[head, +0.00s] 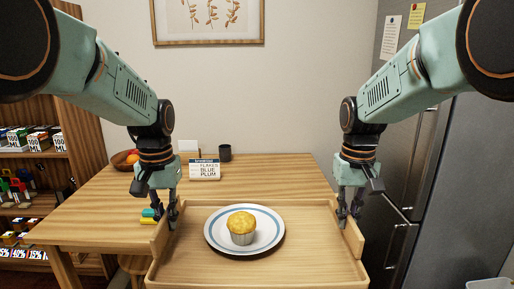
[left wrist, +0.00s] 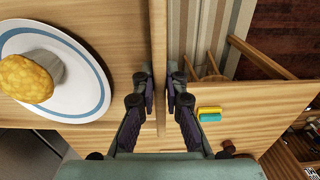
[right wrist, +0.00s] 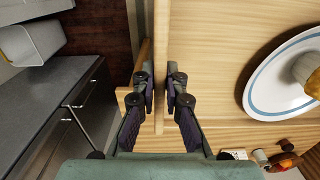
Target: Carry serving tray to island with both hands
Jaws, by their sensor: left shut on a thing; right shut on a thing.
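The wooden serving tray (head: 200,268) is in front of me in the head view, level, with its far part overlapping the near side of the table in the picture. A white plate with a blue ring (head: 270,242) lies on it, with a muffin (head: 241,227) on the plate. My left gripper (head: 172,222) is shut on the tray's left side wall, which runs between the fingers in the left wrist view (left wrist: 160,85). My right gripper (head: 347,220) is shut on the right side wall, also between the fingers in the right wrist view (right wrist: 162,85).
The wooden table (head: 270,175) carries a fruit bowl (head: 124,160), a dark cup (head: 225,152), a small box (head: 204,169) and sponges (head: 149,216). Shelves (head: 40,165) stand at the left. A grey fridge (head: 420,150) stands close at the right.

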